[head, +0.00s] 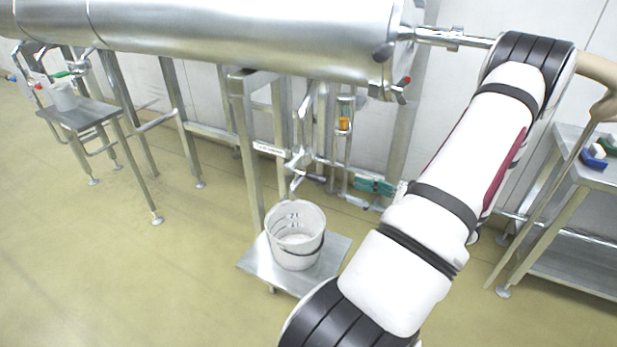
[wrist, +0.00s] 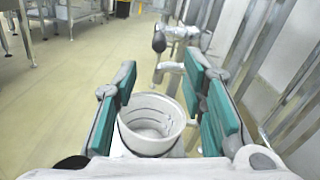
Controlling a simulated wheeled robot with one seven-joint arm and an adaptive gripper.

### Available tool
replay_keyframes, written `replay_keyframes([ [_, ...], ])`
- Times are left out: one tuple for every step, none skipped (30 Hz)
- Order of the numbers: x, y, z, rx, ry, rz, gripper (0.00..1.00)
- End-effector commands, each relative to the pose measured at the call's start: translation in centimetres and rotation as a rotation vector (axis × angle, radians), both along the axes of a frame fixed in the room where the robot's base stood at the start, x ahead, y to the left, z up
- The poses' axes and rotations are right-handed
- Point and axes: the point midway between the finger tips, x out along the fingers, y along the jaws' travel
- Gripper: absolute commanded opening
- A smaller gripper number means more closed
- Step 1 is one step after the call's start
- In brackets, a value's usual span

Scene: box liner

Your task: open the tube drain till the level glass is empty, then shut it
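The steel tube (head: 240,38) runs across the top of the head view. Its drain valve and spout (head: 298,165) hang below, above a white bucket (head: 296,250). In the wrist view a black-knobbed handle (wrist: 159,42) and piping (wrist: 172,70) lie beyond my fingers; I cannot tell whether the drain is open. The level glass (head: 345,108) shows orange low down; its exact level is too small to read. My gripper (head: 372,185) has teal fingers, partly behind my arm in the head view. In the wrist view my gripper (wrist: 160,76) is open and empty, apart from the handle.
The bucket stands on a low steel stand (head: 262,268). Steel legs and rails surround the valve. A small steel table (head: 85,115) is at the left, and a steel cart (head: 580,170) at the right.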

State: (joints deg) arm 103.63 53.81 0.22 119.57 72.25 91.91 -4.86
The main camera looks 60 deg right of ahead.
Motion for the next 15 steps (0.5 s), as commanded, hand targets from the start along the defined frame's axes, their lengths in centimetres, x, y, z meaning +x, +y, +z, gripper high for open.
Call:
replay_keyframes([
  [0.9,0.1,0.0,0.0,0.0,0.003,0.38],
  [1.4,0.2,0.0,0.0,0.0,0.003,0.38],
  [2.2,0.3,0.0,-0.001,-0.001,0.005,0.38],
  [2.8,0.3,0.0,-0.001,-0.001,0.004,0.38],
  [3.4,0.4,0.0,-0.001,0.0,0.005,0.38],
  [4.1,0.5,0.0,0.0,-0.001,0.005,0.38],
  [4.8,0.5,0.0,0.0,-0.001,0.004,0.38],
  [5.4,0.6,-0.1,0.0,-0.001,0.005,0.38],
  [6.1,0.6,-0.1,-0.001,0.0,0.005,0.38],
  [6.7,0.6,0.0,-0.001,-0.001,0.005,0.38],
  [7.3,0.7,0.0,-0.001,-0.001,0.005,0.38],
  [8.0,0.7,-0.1,-0.001,0.0,0.005,0.38],
  [8.6,0.8,-0.1,-0.001,0.0,0.005,0.38],
  [9.1,0.8,0.0,-0.001,-0.001,0.005,0.38],
  [9.7,0.9,0.0,-0.001,0.0,0.004,0.38],
])
